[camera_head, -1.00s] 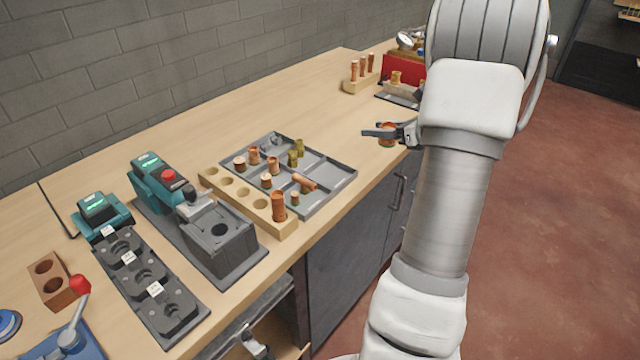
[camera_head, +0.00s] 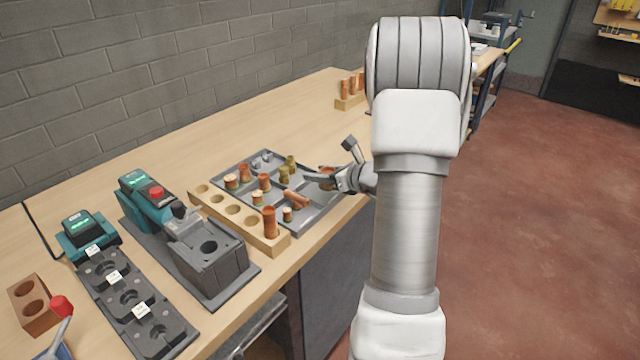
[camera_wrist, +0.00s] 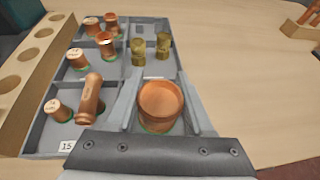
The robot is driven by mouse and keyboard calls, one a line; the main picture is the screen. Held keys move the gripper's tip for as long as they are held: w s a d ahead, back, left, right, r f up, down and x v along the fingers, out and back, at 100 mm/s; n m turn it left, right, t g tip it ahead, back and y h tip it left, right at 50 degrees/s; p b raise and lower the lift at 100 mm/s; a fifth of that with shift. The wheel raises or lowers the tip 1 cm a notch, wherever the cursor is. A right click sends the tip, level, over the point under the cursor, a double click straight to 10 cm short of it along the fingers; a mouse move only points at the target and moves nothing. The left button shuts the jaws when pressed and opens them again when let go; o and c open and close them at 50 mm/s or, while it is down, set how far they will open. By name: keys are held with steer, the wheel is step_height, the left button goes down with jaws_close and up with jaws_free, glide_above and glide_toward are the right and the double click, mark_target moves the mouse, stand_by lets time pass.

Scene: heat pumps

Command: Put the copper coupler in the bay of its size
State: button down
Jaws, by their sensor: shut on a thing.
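The copper coupler (camera_wrist: 160,102) is a wide, short copper ring with an open top, held between the fingers of my gripper (camera_wrist: 165,110). In the head view my gripper (camera_head: 322,178) is at the right side of the grey divided tray (camera_head: 330,212), and the coupler (camera_head: 327,171) shows partly behind the fingers. I cannot tell whether the coupler touches the tray floor. A "15" label (camera_wrist: 67,146) marks the near left bay in the wrist view. That bay holds a small copper fitting (camera_wrist: 57,110) and a lying copper tube fitting (camera_wrist: 90,100).
Other tray bays hold copper fittings (camera_wrist: 106,43) and olive-brass fittings (camera_wrist: 164,44). A wooden block with holes (camera_head: 228,212) and one upright copper piece (camera_head: 269,222) stands left of the tray. A teal machine (camera_head: 150,200) is further left.

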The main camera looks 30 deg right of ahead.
mark_target(320, 192)
steer(key=shift+f, duration=1.4)
steer(key=shift+f+b, duration=0.15)
steer(key=shift+b, duration=0.25)
steer(key=c, duration=0.6)
jaws_free()
steer(key=shift+o, duration=0.2)
steer(key=shift+r, duration=0.2)
steer(key=shift+s+d+r+p, duration=0.1)
steer(key=shift+s+r+p, duration=0.1)
steer(key=shift+p, duration=0.1)
steer(key=p+v, duration=0.1)
steer(key=v, duration=1)
steer(key=shift+s, duration=0.25)
